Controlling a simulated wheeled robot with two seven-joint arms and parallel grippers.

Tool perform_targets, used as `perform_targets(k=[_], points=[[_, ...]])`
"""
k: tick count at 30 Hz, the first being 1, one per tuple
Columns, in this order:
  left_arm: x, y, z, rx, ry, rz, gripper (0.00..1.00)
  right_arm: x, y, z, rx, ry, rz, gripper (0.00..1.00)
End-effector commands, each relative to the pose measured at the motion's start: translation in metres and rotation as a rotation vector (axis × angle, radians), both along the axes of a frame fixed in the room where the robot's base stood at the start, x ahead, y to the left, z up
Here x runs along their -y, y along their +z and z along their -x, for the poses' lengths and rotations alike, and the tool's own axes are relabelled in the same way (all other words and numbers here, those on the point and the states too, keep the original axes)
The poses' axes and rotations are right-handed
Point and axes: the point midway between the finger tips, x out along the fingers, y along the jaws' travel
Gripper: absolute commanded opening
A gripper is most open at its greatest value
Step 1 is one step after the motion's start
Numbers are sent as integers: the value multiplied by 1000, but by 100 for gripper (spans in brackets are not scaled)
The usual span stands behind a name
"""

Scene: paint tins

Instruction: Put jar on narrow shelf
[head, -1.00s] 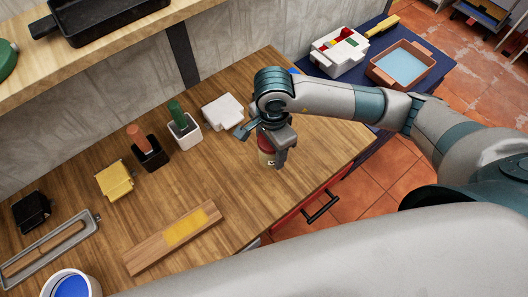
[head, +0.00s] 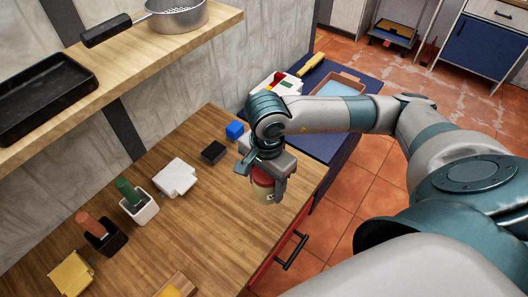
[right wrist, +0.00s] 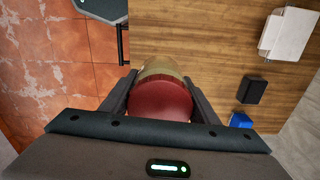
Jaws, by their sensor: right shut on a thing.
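The jar (head: 262,186) has a red lid and a pale yellowish body. My right gripper (head: 264,188) is shut on it and holds it upright over the right end of the wooden worktop; the gap below it is hard to judge. In the right wrist view the jar's red lid (right wrist: 160,98) sits between the two fingers (right wrist: 158,98). The narrow shelf (head: 125,75) is probably the light wooden wall shelf at upper left, to the left of the gripper. My left gripper is not in view.
A blue side table (head: 322,140) stands behind the arm.

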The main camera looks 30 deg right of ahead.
Motion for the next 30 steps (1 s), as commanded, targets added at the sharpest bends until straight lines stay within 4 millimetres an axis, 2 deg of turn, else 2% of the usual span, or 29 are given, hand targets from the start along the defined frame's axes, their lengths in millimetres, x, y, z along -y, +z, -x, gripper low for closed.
perform_targets(k=[6,9,14,20,30], points=[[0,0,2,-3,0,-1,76,0,0,0,1,0,0,26],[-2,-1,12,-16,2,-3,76,0,1,-1,1,3,0,26],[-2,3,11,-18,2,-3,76,-2,9,-4,2,54,-1,26],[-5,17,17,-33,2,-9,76,-9,39,-16,6,258,-6,26],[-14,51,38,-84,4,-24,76,-26,121,-44,9,864,-6,26]])
